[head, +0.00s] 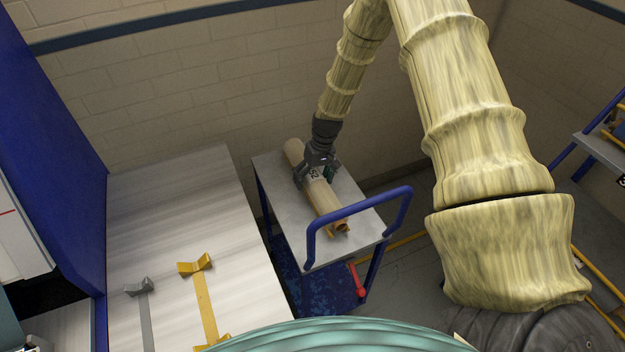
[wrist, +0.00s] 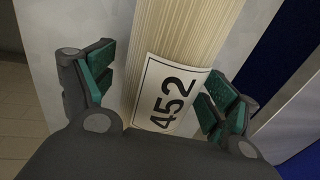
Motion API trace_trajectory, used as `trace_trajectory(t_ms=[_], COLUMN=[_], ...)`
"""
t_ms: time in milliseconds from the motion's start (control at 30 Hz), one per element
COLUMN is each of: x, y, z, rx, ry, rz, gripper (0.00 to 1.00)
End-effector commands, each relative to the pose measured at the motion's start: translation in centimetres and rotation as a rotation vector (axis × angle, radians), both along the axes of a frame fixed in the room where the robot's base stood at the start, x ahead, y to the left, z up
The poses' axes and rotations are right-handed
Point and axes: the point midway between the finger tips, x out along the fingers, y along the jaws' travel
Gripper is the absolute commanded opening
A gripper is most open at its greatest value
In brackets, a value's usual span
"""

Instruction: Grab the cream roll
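The cream roll (head: 323,196) lies lengthwise on top of a grey cart (head: 272,174) in the head view. In the wrist view the roll (wrist: 183,30) runs up the picture and carries a white label (wrist: 168,95) reading 452. My gripper (head: 315,175) is over the roll's middle, pointing down. In the wrist view my gripper (wrist: 158,88) has one green-padded finger on each side of the roll. A gap shows between the left finger and the roll; the right finger is close to the label's edge. Whether it touches is unclear.
The cart has a blue handle rail (head: 360,208) at its near end and a red lever (head: 357,280) below. A pale table (head: 165,215) with yellow (head: 205,300) and grey brackets stands to the left. A brick wall is behind the cart.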

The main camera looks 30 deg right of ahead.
Motion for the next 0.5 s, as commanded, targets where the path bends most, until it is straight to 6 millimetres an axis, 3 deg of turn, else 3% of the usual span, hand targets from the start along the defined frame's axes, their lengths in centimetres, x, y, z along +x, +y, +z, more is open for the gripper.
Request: trace_trajectory(t_ms=[33,367,500], x=[0.0,-0.02,0.03], y=[0.01,-0.01,-0.02], z=[0.0,0.01,0.09], rx=[0.0,0.0,0.0], ry=[0.0,0.0,-0.001], rz=[0.0,0.0,0.0], gripper=[0.75,0.16,0.16])
